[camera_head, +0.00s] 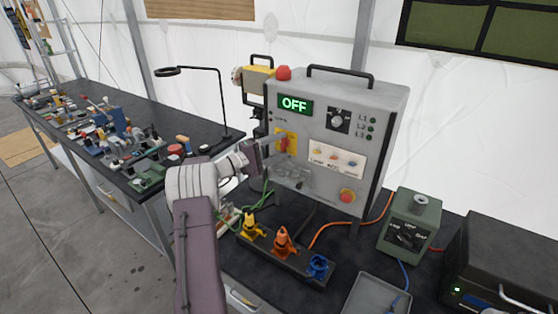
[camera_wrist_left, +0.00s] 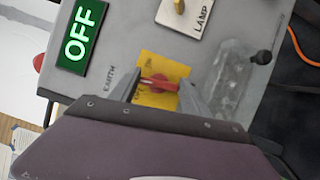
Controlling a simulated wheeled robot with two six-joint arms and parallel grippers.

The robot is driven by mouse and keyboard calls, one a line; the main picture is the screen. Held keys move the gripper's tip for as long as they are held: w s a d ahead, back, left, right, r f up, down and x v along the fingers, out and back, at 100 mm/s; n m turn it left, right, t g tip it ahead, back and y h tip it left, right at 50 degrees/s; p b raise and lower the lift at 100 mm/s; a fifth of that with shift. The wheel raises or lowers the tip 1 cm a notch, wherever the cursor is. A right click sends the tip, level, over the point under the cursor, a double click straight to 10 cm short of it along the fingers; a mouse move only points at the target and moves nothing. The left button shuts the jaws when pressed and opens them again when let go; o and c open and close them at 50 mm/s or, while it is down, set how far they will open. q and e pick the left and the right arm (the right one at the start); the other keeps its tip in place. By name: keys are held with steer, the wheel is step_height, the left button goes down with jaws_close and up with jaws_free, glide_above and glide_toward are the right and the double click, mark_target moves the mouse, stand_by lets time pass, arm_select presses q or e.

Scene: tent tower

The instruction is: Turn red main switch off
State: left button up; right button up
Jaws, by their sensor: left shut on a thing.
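The red main switch (camera_head: 284,143) sits on a yellow plate on the front of the grey control box (camera_head: 387,110). In the left wrist view the red switch handle (camera_wrist_left: 160,82) lies between my two fingers across the yellow plate (camera_wrist_left: 158,99). My left gripper (camera_head: 268,151) is shut on the red switch; its fingers (camera_wrist_left: 160,88) show at both ends of the handle. The green display (camera_head: 294,105) reads OFF, and the same display (camera_wrist_left: 80,35) shows in the left wrist view. My right gripper is not in view.
A clear cover (camera_head: 292,174) is below the switch, and a red-yellow button (camera_head: 347,196) is at the lower right of the box. Yellow, orange and blue connectors (camera_head: 282,242) stand in front. A green box (camera_head: 410,222) stands right. A cluttered bench (camera_head: 190,128) is left.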

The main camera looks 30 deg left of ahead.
arm_select(q)
steer(key=n+t+b, duration=0.1)
steer(key=n+b, duration=0.1)
steer(key=f+n+b, duration=0.1)
steer(key=n+b, duration=0.1)
steer(key=b, duration=0.1)
steer(key=shift+n+t, duration=0.3)
steer(key=shift+t, duration=0.1)
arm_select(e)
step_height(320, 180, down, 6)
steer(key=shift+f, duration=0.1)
arm_select(q)
steer(key=shift+r+n+t+y+b, duration=0.2)
steer(key=shift+n+t+y+b, duration=0.3)
steer(key=shift+n+b, duration=1.1)
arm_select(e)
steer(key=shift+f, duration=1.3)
arm_select(q)
steer(key=shift+n, duration=0.3)
steer(key=o, duration=1.3)
steer(key=shift+o, duration=0.4)
steer(key=shift+r, duration=0.1)
steer(key=shift+s, duration=0.1)
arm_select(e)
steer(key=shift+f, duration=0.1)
